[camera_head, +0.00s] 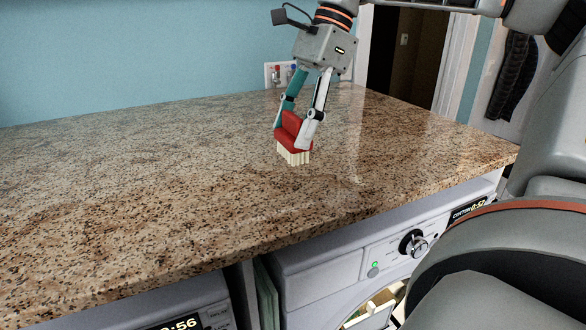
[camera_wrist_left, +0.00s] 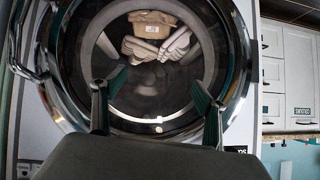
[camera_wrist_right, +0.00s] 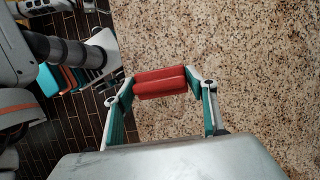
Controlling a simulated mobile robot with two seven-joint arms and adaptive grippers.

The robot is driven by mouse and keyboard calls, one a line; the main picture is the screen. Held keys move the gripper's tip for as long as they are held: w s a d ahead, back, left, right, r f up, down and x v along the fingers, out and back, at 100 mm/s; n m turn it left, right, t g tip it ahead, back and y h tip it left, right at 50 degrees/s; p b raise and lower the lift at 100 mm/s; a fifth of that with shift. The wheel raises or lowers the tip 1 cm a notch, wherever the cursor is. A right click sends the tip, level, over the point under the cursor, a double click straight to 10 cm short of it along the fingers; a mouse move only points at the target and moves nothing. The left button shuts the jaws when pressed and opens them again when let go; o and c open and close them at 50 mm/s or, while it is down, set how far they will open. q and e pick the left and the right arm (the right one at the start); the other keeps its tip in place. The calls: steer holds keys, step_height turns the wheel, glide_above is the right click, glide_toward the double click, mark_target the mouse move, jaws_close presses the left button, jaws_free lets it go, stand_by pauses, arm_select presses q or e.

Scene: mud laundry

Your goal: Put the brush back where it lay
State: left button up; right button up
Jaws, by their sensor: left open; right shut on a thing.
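The brush (camera_head: 293,150) has a red back and pale bristles that point down. My right gripper (camera_head: 297,128) is shut on it, over the granite counter (camera_head: 190,170). The bristle tips are at or just above the counter top; I cannot tell if they touch. In the right wrist view the brush's red back (camera_wrist_right: 160,83) spans between both fingers. My left gripper (camera_wrist_left: 155,105) shows only in the left wrist view. It is open and empty, with its fingers apart in front of a round washer door.
The counter is bare around the brush. Below its front edge stand washers, one with a dial (camera_head: 412,243). A wall fitting with red and blue taps (camera_head: 280,73) is behind the counter. A doorway is at the back right.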

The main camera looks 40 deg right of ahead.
step_height(320, 180, down, 8)
steer(key=shift+f, duration=0.1)
stand_by(0.4)
steer(key=o, duration=1.1)
steer(key=v, duration=1.2)
steer(key=shift+p, duration=0.4)
